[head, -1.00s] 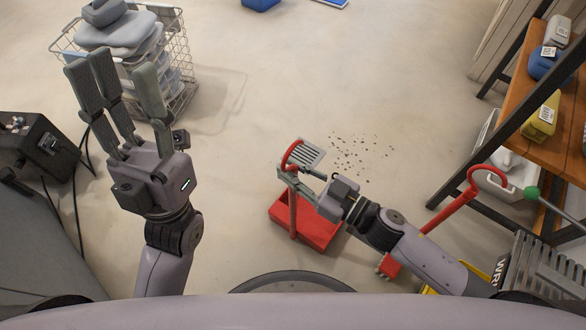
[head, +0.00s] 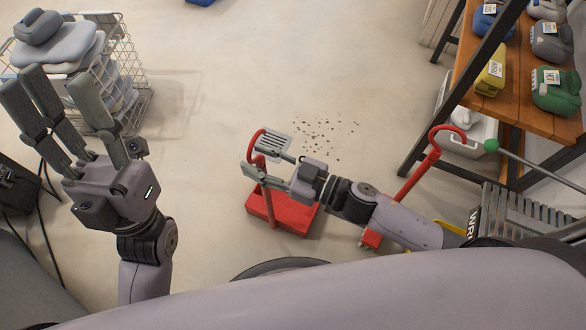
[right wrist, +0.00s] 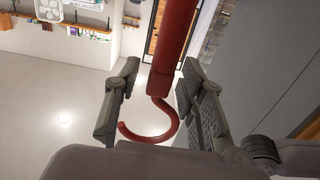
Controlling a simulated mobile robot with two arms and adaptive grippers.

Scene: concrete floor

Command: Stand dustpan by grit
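The red dustpan (head: 296,217) stands on the floor in the head view, its long red handle rising to a hook (head: 256,134). Dark grit (head: 325,130) lies scattered on the floor just beyond and to the right of it. My right gripper (head: 264,158) is at the upper handle, its fingers spread on either side. In the right wrist view the handle (right wrist: 173,45) passes between the fingers, with a gap at the left finger; contact at the right finger is unclear. My left gripper (head: 70,105) is open and empty, raised at the left.
A red broom (head: 420,178) with a hooked handle leans at the right, partly behind my right arm. A shelf (head: 540,115) with jugs stands at the right. A wire basket (head: 130,75) is at the upper left. The floor around the grit is clear.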

